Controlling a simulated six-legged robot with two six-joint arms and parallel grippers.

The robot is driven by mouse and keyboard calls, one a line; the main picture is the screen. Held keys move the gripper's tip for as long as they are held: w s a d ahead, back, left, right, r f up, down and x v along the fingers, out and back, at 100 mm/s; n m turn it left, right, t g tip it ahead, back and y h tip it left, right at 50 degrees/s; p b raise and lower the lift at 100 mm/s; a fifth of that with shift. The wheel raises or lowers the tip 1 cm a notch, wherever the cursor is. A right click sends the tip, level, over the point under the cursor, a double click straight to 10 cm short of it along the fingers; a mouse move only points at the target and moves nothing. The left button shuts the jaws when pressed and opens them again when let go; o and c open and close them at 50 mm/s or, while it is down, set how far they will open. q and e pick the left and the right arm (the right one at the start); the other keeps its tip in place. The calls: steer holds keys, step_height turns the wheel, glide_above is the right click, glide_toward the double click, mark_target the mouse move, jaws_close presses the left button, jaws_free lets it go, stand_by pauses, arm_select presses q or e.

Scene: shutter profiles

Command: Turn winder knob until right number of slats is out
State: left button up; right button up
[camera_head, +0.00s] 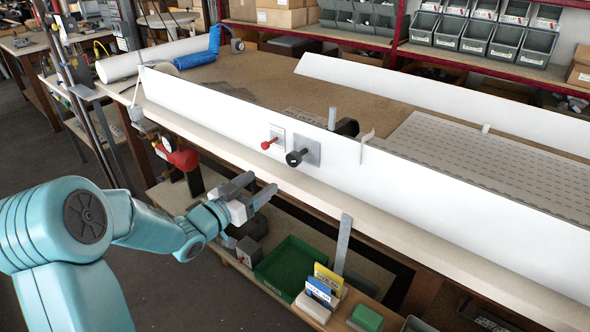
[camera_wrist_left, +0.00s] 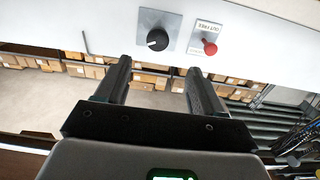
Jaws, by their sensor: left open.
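The black winder knob (camera_head: 297,157) sits on a grey square plate on the long white front panel (camera_head: 215,112). In the left wrist view the black knob (camera_wrist_left: 157,40) faces me, ahead of my fingers, with a pale pointer mark. A red knob (camera_head: 268,144) is beside it on a smaller plate; it also shows in the wrist view (camera_wrist_left: 210,46). My left gripper (camera_head: 262,182) is open and empty, below and left of the black knob, apart from it. Its two fingers (camera_wrist_left: 159,66) show spread. I cannot make out any slat count. My right gripper is not in view.
A grey slotted sheet (camera_head: 468,147) lies behind the panel at the right. A second white strip (camera_head: 430,92) lies farther back. Below the bench edge are a green tray (camera_head: 291,268), blue and yellow cards (camera_head: 324,284) and a metal strip (camera_head: 343,244). Bins stand on a rear shelf.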

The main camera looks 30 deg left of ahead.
mark_target(298, 157)
arm_select(q)
steer(key=w, duration=0.5)
steer(key=w+d+p, duration=0.1)
steer(key=w, duration=0.4)
steer(key=w+p, duration=0.1)
steer(key=w, duration=0.4)
steer(key=shift+w+d, duration=0.2)
steer(key=shift+d, duration=0.2)
steer(key=shift+r, duration=0.1)
steer(key=c, duration=1)
steer(key=shift+f+b, duration=0.2)
steer(key=shift+b, duration=0.1)
steer(key=m+b, duration=0.1)
steer(key=b, duration=0.2)
steer(key=shift+f+m, duration=0.15)
steer(key=shift+m, duration=0.15)
steer(key=shift+b, duration=0.3)
steer(key=shift+r, duration=0.25)
